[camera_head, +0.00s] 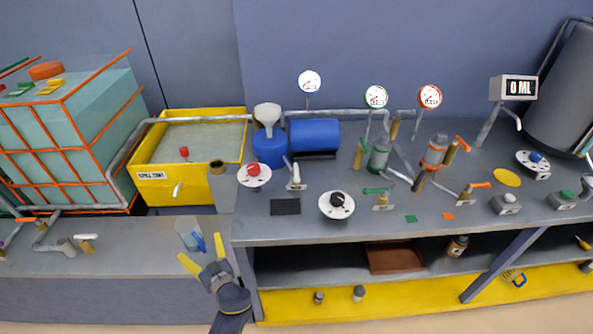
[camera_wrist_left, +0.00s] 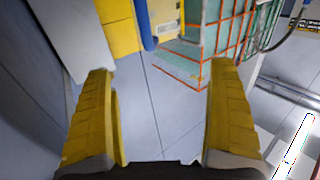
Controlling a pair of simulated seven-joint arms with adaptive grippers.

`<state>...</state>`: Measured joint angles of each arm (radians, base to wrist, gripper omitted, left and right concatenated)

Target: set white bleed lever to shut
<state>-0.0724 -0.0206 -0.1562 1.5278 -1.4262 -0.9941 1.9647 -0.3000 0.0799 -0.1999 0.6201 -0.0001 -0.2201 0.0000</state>
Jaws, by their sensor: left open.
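Several white handles show in the head view, and I cannot tell for sure which is the bleed lever. One white lever (camera_head: 295,177) stands upright on a small fitting on the bench beside the blue pump. Another white handle (camera_head: 86,237) lies flat on a brass valve at the lower left. A pale spout-like part (camera_head: 177,189) is on the front of the yellow spill tank (camera_head: 222,185). My left gripper (camera_head: 200,248) is open and empty, in front of the lower left ledge, apart from all of these. In the left wrist view its two yellow fingers (camera_wrist_left: 160,72) are spread with nothing between them.
The bench carries red (camera_head: 253,170) and black (camera_head: 339,201) knobs, a blue pump (camera_head: 315,135), gauges and green and orange levers. An orange-caged tank (camera_head: 75,130) stands at left.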

